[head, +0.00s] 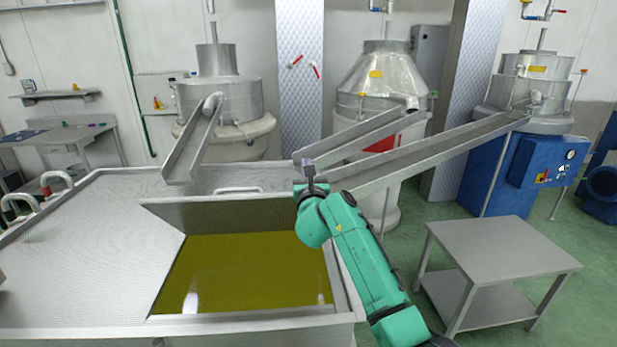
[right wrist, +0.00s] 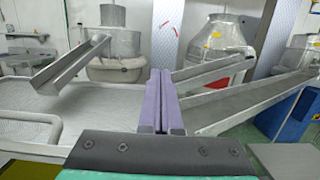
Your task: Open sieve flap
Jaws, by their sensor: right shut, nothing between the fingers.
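The sieve flap (head: 225,217) is a perforated metal panel standing raised at the back of an opening in the sieve top. Its handle (head: 238,190) shows along the upper edge. Below it, the opening shows green-yellow oil (head: 245,270). My right gripper (head: 308,172) is just right of the flap's right end, pointing up and away. In the right wrist view its purple fingers (right wrist: 161,100) are closed together with nothing between them. A bent metal bar (right wrist: 35,116), apparently the flap's handle, lies to their left, apart from them. My left gripper is not in view.
The fixed sieve top (head: 85,240) spreads left of the opening. Metal chutes (head: 195,145) slope down from machines behind; a long one (head: 430,155) passes close right of my right gripper. A steel table (head: 500,250) stands at right on green floor.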

